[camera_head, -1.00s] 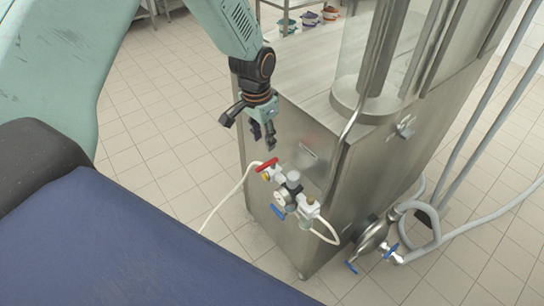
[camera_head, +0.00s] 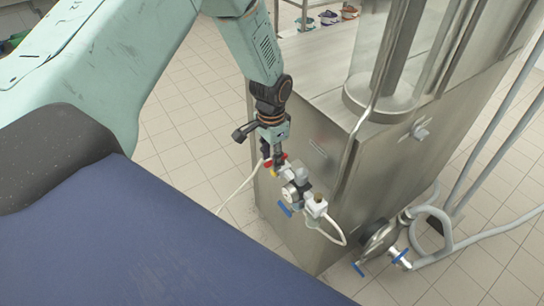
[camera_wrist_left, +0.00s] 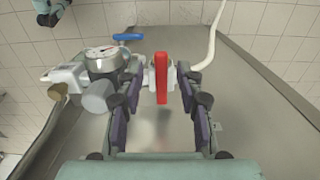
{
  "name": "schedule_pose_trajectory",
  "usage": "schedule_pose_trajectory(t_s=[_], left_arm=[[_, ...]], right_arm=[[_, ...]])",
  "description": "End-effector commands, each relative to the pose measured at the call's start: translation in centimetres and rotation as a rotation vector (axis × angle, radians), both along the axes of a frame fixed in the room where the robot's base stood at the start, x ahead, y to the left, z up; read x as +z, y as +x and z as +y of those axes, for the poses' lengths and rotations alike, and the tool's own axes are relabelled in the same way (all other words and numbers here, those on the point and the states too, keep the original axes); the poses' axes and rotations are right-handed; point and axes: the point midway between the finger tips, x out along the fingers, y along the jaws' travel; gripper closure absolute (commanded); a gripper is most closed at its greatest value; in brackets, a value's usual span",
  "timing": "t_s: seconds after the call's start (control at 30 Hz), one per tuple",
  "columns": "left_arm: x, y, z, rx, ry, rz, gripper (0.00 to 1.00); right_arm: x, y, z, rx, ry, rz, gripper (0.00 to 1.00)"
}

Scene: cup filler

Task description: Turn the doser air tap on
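The air tap has a red lever (camera_wrist_left: 161,77), which shows upright in the left wrist view, across the line of the fittings. In the head view the red lever (camera_head: 283,157) is partly hidden by the fingers. My left gripper (camera_head: 272,161) is at the tap, pointing down. In the left wrist view the fingers of my left gripper (camera_wrist_left: 160,90) are apart, one on each side of the lever, with gaps visible. My right gripper is not in view.
A gauge (camera_wrist_left: 104,57) and regulator sit beside the tap. A blue lever (camera_head: 285,209) and a white hose (camera_head: 328,236) are near. The steel machine (camera_head: 310,215) stands behind. A pump (camera_head: 382,240) with blue handles is lower right.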

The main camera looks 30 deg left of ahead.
Motion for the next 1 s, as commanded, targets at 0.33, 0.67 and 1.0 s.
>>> schedule_pose_trajectory(t_s=[0.33, 0.67, 1.0], left_arm=[[-0.1, 0.15, -0.1, -0.001, 0.001, 0.0, 0.71], [-0.09, 0.12, -0.08, 0.0, 0.0, 0.0, 0.99], [-0.13, 0.08, -0.09, -0.001, 0.0, 0.001, 1.0]], right_arm=[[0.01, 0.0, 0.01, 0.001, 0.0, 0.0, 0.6], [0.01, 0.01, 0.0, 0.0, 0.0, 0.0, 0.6], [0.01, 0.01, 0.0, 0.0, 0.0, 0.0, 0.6]])
